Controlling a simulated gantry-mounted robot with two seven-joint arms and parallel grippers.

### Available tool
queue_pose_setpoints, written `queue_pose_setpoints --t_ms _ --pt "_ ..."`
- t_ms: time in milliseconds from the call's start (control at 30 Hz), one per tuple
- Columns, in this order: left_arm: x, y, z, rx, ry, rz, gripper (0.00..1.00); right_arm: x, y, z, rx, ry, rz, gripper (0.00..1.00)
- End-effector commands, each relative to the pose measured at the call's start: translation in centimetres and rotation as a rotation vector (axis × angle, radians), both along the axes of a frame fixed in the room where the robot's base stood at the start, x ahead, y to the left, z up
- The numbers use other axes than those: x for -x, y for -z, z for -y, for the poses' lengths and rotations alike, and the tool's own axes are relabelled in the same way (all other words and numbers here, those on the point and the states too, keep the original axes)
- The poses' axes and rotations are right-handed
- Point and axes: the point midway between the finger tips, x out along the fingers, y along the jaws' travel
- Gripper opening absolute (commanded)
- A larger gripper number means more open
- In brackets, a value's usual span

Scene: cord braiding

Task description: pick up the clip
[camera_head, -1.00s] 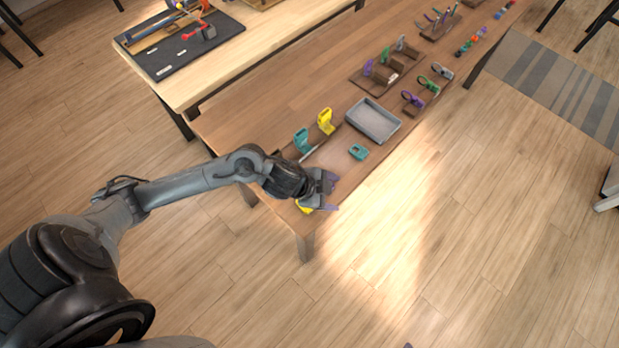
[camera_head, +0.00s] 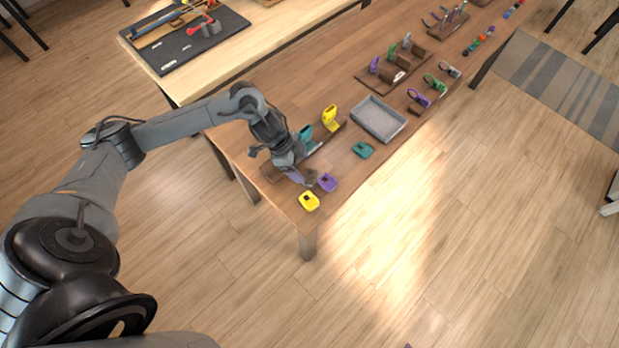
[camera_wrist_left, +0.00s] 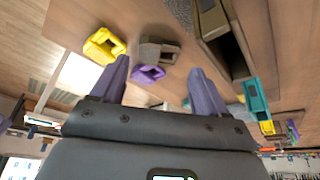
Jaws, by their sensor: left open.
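Several clips lie near the table's front corner. A yellow clip (camera_head: 309,201) lies closest to the corner, with a purple clip (camera_head: 328,182) beside it and a teal clip (camera_head: 362,149) further right. My left gripper (camera_head: 298,178) is just left of the purple clip, open and apparently empty. In the left wrist view its fingers (camera_wrist_left: 160,70) are spread. Beyond them show the yellow clip (camera_wrist_left: 103,46), the purple clip (camera_wrist_left: 147,74) and a grey-brown piece (camera_wrist_left: 160,50) beside the purple one. Which clip is meant cannot be told. My right gripper is out of view.
A grey tray (camera_head: 378,132) sits behind the teal clip. A holder with an upright teal piece (camera_head: 306,136) and a yellow piece (camera_head: 330,117) stands close behind my left arm. More racks and rings lie further along the table. Floor is open beyond the front edge.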

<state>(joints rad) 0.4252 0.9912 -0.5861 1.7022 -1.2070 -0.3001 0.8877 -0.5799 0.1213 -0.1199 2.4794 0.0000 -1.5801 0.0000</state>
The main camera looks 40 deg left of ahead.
Motion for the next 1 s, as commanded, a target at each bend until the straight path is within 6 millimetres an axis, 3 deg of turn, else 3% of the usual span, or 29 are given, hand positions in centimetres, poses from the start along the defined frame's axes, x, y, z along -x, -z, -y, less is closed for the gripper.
queue_pose_setpoints --t_ms 400,733,1000 --pt "-1.1 4.1 1.7 -0.001 0.0 0.001 0.74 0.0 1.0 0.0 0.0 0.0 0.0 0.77" --pt "-1.3 4.6 1.9 -0.001 0.001 0.001 0.74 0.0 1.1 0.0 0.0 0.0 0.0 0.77" --pt "-1.3 4.6 1.9 -0.001 0.001 0.001 0.35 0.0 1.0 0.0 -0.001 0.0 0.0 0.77"
